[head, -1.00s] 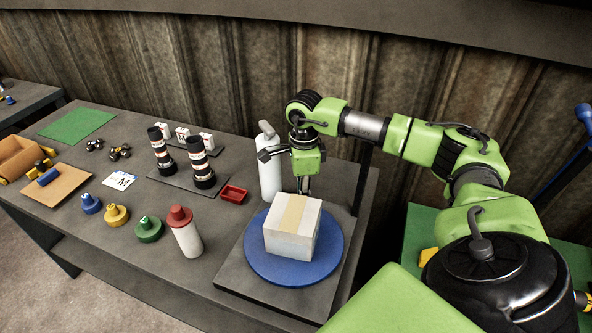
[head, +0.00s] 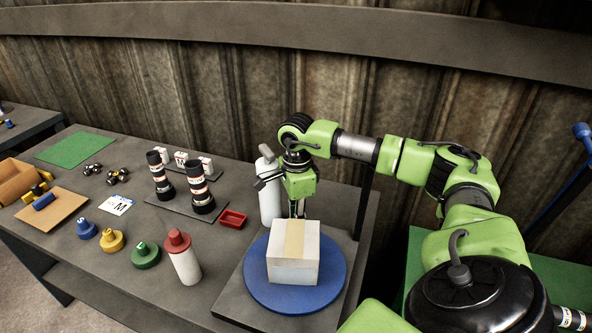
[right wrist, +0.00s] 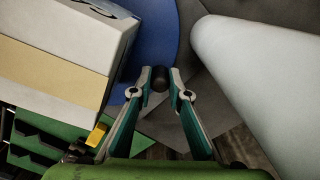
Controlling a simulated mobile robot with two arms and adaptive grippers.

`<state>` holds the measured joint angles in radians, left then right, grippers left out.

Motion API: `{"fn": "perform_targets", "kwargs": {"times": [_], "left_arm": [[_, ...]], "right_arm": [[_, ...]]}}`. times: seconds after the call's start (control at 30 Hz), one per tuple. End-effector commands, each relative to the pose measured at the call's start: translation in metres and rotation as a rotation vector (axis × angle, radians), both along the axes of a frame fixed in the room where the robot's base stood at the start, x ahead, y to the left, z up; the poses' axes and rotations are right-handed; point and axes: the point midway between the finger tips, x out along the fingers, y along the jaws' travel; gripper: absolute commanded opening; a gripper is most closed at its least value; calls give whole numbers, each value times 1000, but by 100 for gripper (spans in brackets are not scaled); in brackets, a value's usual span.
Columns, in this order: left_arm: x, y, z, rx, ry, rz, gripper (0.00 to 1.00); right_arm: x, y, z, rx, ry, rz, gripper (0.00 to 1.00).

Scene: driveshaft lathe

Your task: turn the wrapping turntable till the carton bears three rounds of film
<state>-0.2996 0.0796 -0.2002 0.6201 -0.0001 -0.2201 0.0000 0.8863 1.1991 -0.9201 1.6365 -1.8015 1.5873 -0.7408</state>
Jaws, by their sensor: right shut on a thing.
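The carton (head: 293,268), white with a tan strip across its top, stands on the round blue turntable (head: 262,290). Its tan-striped top also fills the left of the right wrist view (right wrist: 55,60). My right gripper (head: 297,213) is behind the carton, pointing down at the turntable's far side. In the right wrist view its fingertips (right wrist: 160,80) are shut on a small dark knob (right wrist: 160,76) beside the carton. I cannot make out any rounds of film on the carton. My left gripper is not in view.
A white cylinder (head: 268,195) stands close behind the turntable, near my right gripper. A red-topped white bottle (head: 184,262) and a red tray (head: 233,218) are to the left. Dark striped shafts (head: 200,188) stand farther back. A dark post (head: 364,200) rises at right.

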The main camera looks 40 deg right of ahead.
Motion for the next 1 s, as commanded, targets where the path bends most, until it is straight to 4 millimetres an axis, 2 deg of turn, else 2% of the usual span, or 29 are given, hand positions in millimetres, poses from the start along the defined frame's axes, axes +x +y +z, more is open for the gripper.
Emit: {"fn": "perform_targets", "kwargs": {"times": [0.07, 0.1, 0.17, 0.57, 0.67, 1.0], "left_arm": [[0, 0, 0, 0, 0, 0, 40], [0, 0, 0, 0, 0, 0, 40], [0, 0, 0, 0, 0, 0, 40], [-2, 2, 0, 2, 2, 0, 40], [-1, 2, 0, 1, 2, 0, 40], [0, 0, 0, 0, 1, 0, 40]], "right_arm": [[2, 0, 2, 0, -7, -2, 0], [2, 0, 2, 0, -7, -2, 19], [2, 0, 2, 0, -7, -2, 33], [1, 0, 4, 0, -4, -1, 33], [1, 0, 15, 0, -4, -1, 33], [2, 0, 86, 1, -9, -1, 33]]}}
